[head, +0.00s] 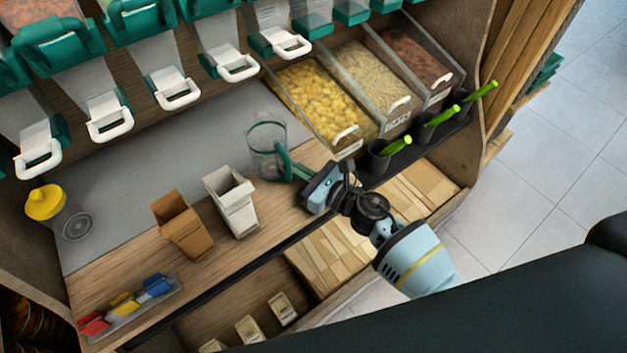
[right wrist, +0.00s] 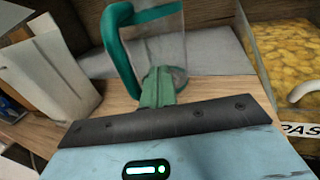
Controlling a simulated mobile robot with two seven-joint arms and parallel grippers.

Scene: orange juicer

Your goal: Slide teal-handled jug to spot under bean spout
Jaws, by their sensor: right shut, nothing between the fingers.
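The clear jug (head: 266,148) with a teal handle stands upright on the counter, at the right end of the grey mat (head: 190,150). It also shows in the right wrist view (right wrist: 160,45), with its handle (right wrist: 118,45) on the left. My right gripper (head: 288,163) is shut and empty. Its green fingertips (right wrist: 157,88) are at the near side of the jug's lower body, not around it; I cannot tell whether they touch. Several dispensers with white spouts, such as one spout (head: 287,42), hang above the mat; which holds beans is unclear. My left gripper is not in view.
A white carton (head: 232,200) and a brown carton (head: 182,225) stand left of the jug. Bins of pasta (head: 318,100) and other dry goods are to its right. Black cups (head: 385,158) with green-handled tools line the right edge. The mat's middle is clear.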

